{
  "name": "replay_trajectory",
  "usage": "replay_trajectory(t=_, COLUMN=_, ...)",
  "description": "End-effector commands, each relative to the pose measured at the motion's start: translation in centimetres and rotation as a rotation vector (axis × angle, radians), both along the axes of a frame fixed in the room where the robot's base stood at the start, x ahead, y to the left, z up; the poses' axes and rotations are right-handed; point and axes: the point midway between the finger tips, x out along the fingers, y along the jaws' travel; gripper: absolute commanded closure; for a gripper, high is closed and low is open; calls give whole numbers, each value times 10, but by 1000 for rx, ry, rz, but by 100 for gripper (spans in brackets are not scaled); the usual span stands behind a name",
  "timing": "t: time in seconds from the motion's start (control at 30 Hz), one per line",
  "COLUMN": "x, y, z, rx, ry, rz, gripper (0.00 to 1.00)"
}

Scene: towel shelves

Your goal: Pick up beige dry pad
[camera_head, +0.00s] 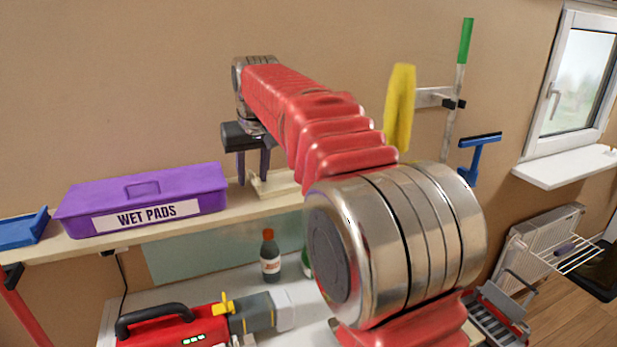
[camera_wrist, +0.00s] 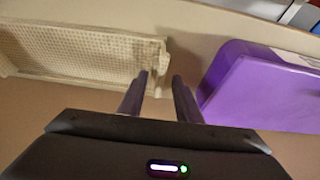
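A beige, open container or tray (camera_head: 278,184) sits on the upper shelf, partly hidden behind my arm in the head view. The wrist view shows its beige rim (camera_wrist: 95,33) and a waffle-textured beige surface (camera_wrist: 85,52) within it at upper left. I cannot tell whether that surface is the dry pad or the container's inside. My gripper (camera_head: 253,180) points down at the container's left end in the head view. In the wrist view my gripper (camera_wrist: 160,76) has its two fingers apart, near the container's end. No pad shows clearly between them.
A closed purple box (camera_head: 205,186) labelled WET PADS stands left of my gripper, close beside it in the wrist view. A blue item (camera_head: 22,230) lies at the shelf's left end. A dark bottle (camera_head: 270,257) and a red machine (camera_head: 175,325) are below the shelf (camera_head: 120,236).

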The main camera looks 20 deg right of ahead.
Motion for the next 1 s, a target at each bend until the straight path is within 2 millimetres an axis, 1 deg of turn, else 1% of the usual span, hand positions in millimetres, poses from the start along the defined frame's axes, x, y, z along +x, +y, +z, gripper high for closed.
replay_trajectory(t=0.03, x=0, y=0, z=0, rx=0, ry=0, rz=0, gripper=69)
replay_trajectory(t=0.07, x=0, y=0, z=0, rx=0, ry=0, rz=0, gripper=71)
replay_trajectory(t=0.47, x=0, y=0, z=0, rx=0, ry=0, rz=0, gripper=99)
replay_trajectory(t=0.87, x=0, y=0, z=0, rx=0, ry=0, rz=0, gripper=100)
replay_trajectory(t=1.0, x=0, y=0, z=4, rx=0, ry=-1, rz=0, gripper=100)
